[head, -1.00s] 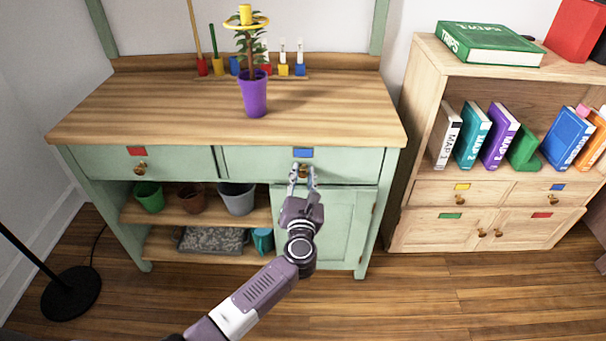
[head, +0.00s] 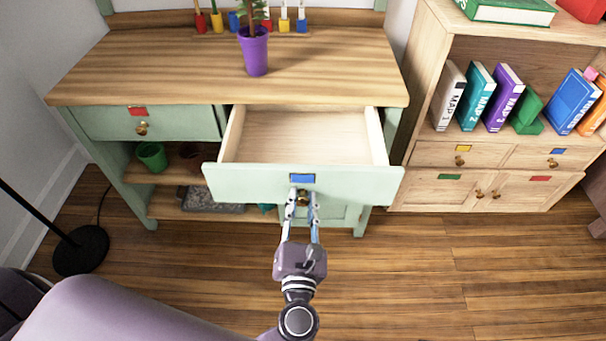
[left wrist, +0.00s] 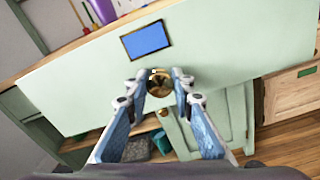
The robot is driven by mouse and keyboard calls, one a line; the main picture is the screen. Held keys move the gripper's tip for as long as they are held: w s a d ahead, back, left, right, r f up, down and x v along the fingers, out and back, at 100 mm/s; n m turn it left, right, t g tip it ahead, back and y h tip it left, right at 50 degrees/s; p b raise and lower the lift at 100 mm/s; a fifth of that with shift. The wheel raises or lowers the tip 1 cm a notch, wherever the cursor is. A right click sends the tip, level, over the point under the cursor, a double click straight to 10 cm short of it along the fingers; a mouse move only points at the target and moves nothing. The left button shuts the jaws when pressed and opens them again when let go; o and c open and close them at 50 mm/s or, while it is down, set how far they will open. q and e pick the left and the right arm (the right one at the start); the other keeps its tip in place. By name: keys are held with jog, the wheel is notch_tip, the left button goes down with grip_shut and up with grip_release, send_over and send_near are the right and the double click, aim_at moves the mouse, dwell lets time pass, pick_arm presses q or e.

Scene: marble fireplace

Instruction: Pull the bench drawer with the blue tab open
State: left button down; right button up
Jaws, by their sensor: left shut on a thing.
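The bench drawer with the blue tab (head: 236,184) is pulled well out of the green bench, and its bare wooden inside shows empty. The blue tab (head: 302,178) sits on the drawer front above a round brass knob (left wrist: 159,83). My left gripper (head: 303,197) is shut on the knob, one finger on each side of it. In the left wrist view the blue tab (left wrist: 146,39) is just above the fingertips, and the fingers hide the knob's sides. My right gripper is not in view.
The red-tab drawer (head: 160,122) beside it is closed. A purple plant pot (head: 254,50) stands on the bench top (head: 170,65). A wooden bookcase (head: 421,155) stands at the right, a black lamp base (head: 81,250) at the left. Floor in front is largely clear.

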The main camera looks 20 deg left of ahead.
pick_arm(q)
jog(key=shift+b+v, duration=0.3)
jog(key=shift+v, duration=2.35)
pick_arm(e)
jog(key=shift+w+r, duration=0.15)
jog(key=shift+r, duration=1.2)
pick_arm(q)
jog(key=c, duration=1.6)
grip_release()
jog(key=v, duration=1.2)
jog(key=shift+r, duration=0.1)
